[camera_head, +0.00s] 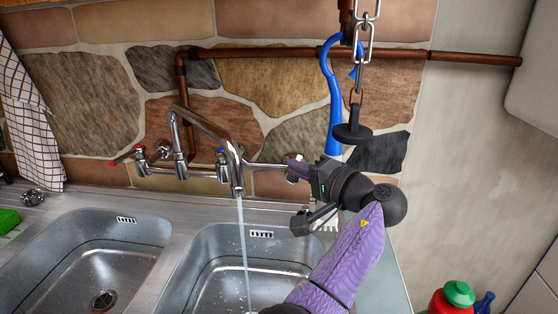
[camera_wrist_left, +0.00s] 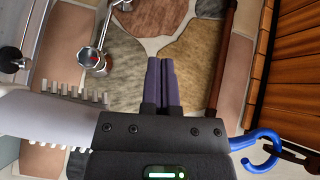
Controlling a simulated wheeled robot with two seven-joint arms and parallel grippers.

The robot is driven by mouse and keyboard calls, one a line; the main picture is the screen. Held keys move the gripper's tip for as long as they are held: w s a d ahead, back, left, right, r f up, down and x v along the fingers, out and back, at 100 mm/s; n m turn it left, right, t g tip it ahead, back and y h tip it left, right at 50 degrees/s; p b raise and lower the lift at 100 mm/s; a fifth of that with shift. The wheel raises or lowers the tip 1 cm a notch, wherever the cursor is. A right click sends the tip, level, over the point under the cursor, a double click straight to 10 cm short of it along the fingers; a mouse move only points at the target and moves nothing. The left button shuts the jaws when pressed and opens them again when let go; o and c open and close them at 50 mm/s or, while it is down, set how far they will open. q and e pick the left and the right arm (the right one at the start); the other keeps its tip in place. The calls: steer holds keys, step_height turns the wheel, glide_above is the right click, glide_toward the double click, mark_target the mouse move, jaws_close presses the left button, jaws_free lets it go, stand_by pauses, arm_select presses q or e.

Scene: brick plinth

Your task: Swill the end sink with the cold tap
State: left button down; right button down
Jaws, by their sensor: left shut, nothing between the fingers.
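The chrome mixer tap (camera_head: 205,125) is on the stone wall. Water (camera_head: 244,245) runs from the spout into the right-hand end sink (camera_head: 190,270). My right gripper is not in view.
A blue-handled brush (camera_head: 334,115) hangs just behind my left gripper; its hook shows in the left wrist view (camera_wrist_left: 262,140). A chain (camera_head: 361,65) with a black plug (camera_head: 351,133) hangs above. A second sink (camera_head: 75,240) lies left. Bottles (camera_head: 455,298) stand lower right.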

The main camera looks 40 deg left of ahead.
arm_select(q)
steer(key=s+a+f, duration=0.1)
steer(key=s+a, duration=0.1)
steer(key=a, duration=0.8)
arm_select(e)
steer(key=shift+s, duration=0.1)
arm_select(q)
steer(key=shift+s+a+f, duration=0.1)
